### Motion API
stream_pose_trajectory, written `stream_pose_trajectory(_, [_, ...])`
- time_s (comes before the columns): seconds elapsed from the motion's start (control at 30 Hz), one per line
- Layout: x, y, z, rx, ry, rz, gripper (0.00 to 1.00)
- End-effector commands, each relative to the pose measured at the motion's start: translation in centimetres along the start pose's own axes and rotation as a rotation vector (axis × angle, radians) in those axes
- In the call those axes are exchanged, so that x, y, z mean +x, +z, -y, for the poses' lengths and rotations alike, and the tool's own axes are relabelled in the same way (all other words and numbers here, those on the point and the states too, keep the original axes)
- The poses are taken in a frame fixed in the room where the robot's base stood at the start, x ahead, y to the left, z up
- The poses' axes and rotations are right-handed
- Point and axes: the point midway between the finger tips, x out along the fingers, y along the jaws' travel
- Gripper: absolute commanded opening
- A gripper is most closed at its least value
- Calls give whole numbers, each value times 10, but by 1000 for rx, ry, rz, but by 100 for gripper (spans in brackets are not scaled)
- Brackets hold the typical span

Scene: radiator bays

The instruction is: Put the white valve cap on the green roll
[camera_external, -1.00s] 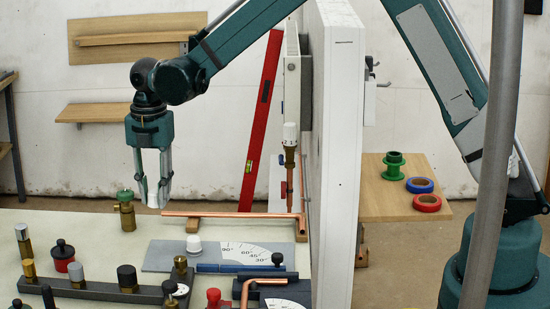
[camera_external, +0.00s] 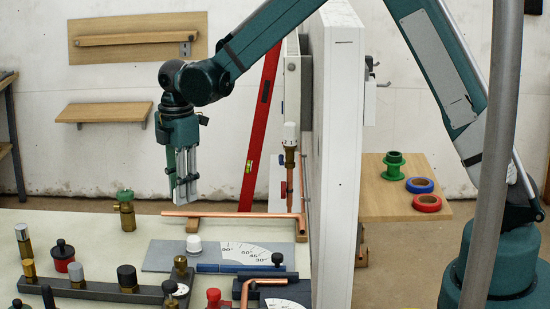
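My gripper (camera_external: 184,194) hangs pointing down above the far part of the bench, just above the left end of a copper pipe. A small white piece shows between its fingertips and looks like the white valve cap (camera_external: 180,196); the fingers partly hide it. The green roll (camera_external: 394,167) is a flanged spool standing upright on a wooden shelf (camera_external: 376,200) at the right, beyond the white partition. My gripper is well to the left of it, on the other side of the partition.
The tall white partition (camera_external: 340,150) stands between bench and shelf. Blue (camera_external: 420,185) and red (camera_external: 427,203) rolls lie beside the green one. Another white cap (camera_external: 193,245) sits on the grey plate; a white-headed valve (camera_external: 290,133) stands by the partition. Several valves crowd the bench front.

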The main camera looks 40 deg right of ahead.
Motion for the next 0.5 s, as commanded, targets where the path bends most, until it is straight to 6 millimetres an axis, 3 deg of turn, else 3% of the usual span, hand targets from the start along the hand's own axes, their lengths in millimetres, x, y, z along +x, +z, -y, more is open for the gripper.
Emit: stream_pose_trajectory(0.5, [26,94,-1,681,0,0,18])
